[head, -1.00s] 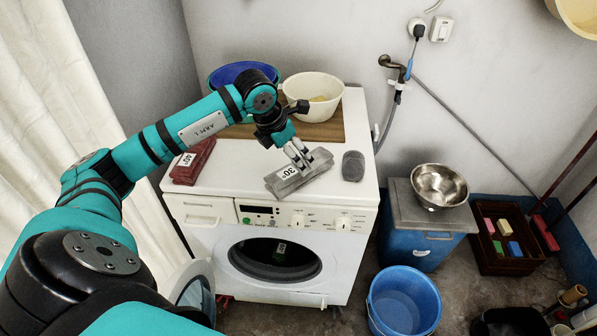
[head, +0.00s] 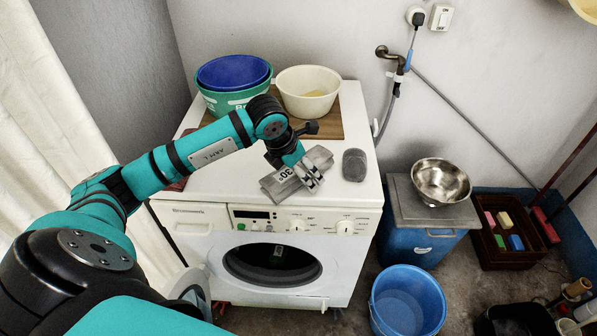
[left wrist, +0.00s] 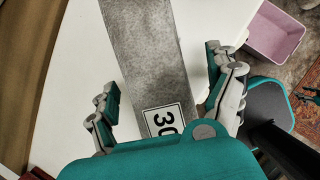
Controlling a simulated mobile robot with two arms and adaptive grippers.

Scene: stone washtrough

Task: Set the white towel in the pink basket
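No plainly white towel shows. A folded grey towel with a white 30° label (head: 268,187) lies on top of the washing machine, and it fills the middle of the left wrist view (left wrist: 152,55). My left gripper (head: 312,180) is over this towel. In the left wrist view its fingers (left wrist: 163,72) are apart, one on each side of the towel, with gaps between. The gripper is open and holds nothing. A pink basket (left wrist: 272,35) shows at the upper right of the left wrist view, lower than the machine top. The head view does not show it. My right gripper is not in view.
A dark grey rounded object (head: 354,165) lies right of the towel. A dark red folded cloth (head: 178,184) is mostly hidden by my arm. Blue and green basins (head: 234,72) and a cream bowl (head: 308,90) stand behind. A blue bucket (head: 406,300) is on the floor.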

